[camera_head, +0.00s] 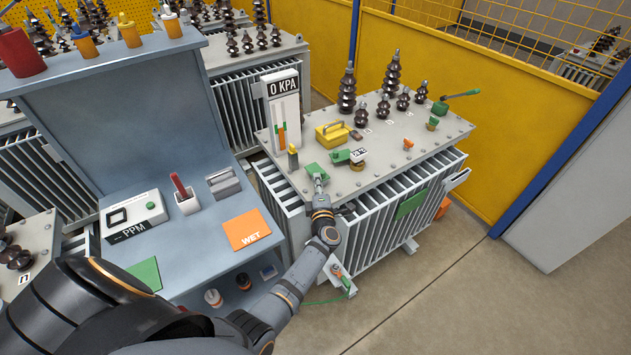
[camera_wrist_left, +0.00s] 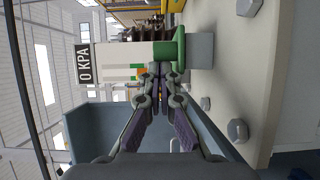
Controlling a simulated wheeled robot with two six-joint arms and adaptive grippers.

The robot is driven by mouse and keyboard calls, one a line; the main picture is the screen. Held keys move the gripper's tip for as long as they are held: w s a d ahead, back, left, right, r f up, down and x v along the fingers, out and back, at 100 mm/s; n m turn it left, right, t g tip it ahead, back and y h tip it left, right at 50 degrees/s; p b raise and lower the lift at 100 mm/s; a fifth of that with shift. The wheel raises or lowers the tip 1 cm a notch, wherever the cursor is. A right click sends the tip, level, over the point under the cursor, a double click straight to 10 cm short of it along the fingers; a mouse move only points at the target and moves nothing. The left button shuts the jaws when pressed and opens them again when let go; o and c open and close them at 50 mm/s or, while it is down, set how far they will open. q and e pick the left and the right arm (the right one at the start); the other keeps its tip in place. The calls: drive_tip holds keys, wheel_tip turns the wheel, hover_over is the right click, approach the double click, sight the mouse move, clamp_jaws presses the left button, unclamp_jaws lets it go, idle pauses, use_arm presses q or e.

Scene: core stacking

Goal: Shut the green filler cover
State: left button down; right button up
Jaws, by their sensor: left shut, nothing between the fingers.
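The green filler cover (camera_head: 313,169) is near the front left corner of the grey transformer top (camera_head: 385,150). In the left wrist view, turned sideways, the green cover (camera_wrist_left: 179,48) appears to lie against a grey block (camera_wrist_left: 200,47), with a green knob-like part sticking out. I cannot tell whether it is fully shut. My left gripper (camera_head: 319,181) is shut and empty, with its tips close to the cover at its near side. In the left wrist view the fingertips (camera_wrist_left: 160,74) meet just beside the cover; contact is unclear. My right gripper is not in view.
A 0 KPA gauge panel (camera_head: 283,110) stands behind the cover. A yellow box (camera_head: 331,134), a tagged green fitting (camera_head: 341,157) and several dark insulators are also on the transformer top. A blue-grey workbench (camera_head: 185,245) stands left. A yellow barrier (camera_head: 490,110) closes off the back right.

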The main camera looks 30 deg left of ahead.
use_arm(q)
drive_tip(key=shift+r, duration=0.1)
wheel_tip(320, 180, up, 10)
idle(0.4)
